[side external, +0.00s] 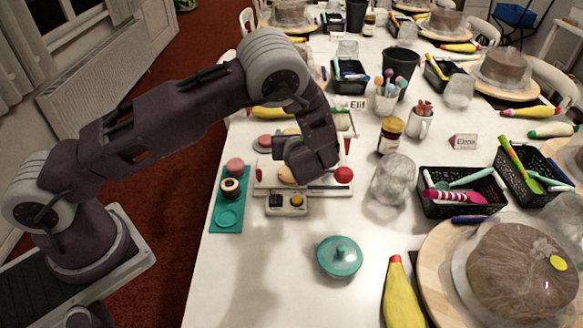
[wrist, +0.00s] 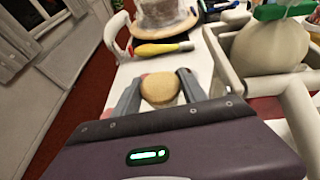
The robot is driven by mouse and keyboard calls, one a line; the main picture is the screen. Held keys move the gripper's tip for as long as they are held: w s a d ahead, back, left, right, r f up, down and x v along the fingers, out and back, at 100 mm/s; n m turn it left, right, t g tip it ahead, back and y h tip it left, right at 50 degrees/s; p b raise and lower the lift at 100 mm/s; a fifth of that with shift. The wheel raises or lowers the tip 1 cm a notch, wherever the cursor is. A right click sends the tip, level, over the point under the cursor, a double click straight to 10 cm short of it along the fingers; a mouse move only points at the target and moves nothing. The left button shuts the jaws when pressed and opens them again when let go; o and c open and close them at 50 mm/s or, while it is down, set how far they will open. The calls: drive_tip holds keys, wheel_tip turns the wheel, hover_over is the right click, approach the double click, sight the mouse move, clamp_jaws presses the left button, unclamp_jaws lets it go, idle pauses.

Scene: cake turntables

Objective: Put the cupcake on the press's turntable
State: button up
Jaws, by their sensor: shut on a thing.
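My gripper (wrist: 160,91) points down over the press in the side external view. It is shut on a round tan thing, apparently the cupcake (wrist: 159,89), which shows between the two fingers in the wrist view. A bit of tan shows under the gripper in the side view (side external: 285,176). The press (side external: 340,190) is a pale frame with red knobs and a small control box (side external: 287,204) in front. In the wrist view, its pale frame (wrist: 300,115) and a whitish bag with a green top (wrist: 272,45) are at right. The press's turntable is not clearly visible; my gripper covers that area.
A teal tray (side external: 225,226) with a pink round piece and a dark-sided one lies left of the press. A teal lidded dish (side external: 339,257) stands in front. An upturned glass (side external: 393,179), a jar (side external: 391,135) and a black basket (side external: 462,191) stand to the right.

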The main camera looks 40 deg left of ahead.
wheel_tip(320, 180, down, 11)
drive_tip(key=shift+r, duration=0.2)
drive_tip(key=o, duration=1.4)
drive_tip(key=shift+f, duration=0.1)
drive_tip(key=shift+c, duration=0.2)
